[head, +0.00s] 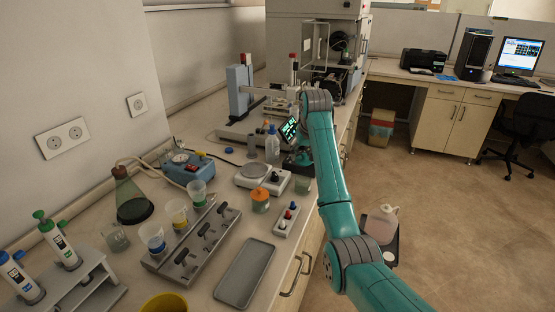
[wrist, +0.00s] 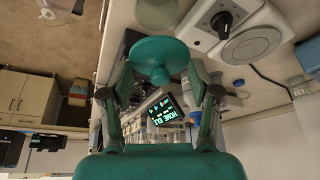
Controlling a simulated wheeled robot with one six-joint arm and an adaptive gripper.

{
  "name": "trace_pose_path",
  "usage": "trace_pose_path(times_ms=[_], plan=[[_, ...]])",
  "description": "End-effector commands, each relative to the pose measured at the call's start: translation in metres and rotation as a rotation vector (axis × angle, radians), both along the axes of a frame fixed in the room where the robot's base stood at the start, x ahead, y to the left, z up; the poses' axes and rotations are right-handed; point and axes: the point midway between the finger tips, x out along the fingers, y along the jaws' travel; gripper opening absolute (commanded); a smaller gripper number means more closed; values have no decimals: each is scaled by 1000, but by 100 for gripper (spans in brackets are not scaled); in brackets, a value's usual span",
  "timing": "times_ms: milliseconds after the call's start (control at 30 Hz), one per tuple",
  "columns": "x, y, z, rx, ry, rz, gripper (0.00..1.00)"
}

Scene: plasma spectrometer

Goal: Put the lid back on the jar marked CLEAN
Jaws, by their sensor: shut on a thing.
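In the wrist view my gripper (wrist: 160,80) is shut on the knob of a round green lid (wrist: 160,50). The lid's disc faces away from my palm. No CLEAN marking can be read. Another jar (head: 260,201) has an orange lid.
A box with coloured knobs (head: 287,219) and a grey tray (head: 244,273) lie nearer. A wash bottle (head: 272,144) stands behind. The bench's front edge runs close on the right.

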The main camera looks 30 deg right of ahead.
Motion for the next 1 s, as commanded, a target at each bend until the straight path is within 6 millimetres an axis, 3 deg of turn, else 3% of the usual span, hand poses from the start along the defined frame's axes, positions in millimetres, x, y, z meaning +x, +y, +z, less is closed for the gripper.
trace_pose_path(times_ms=[367,1000], plan=[[-2,-7,-11,0,1,0,43],[-2,-6,-60,0,0,-1,43]])
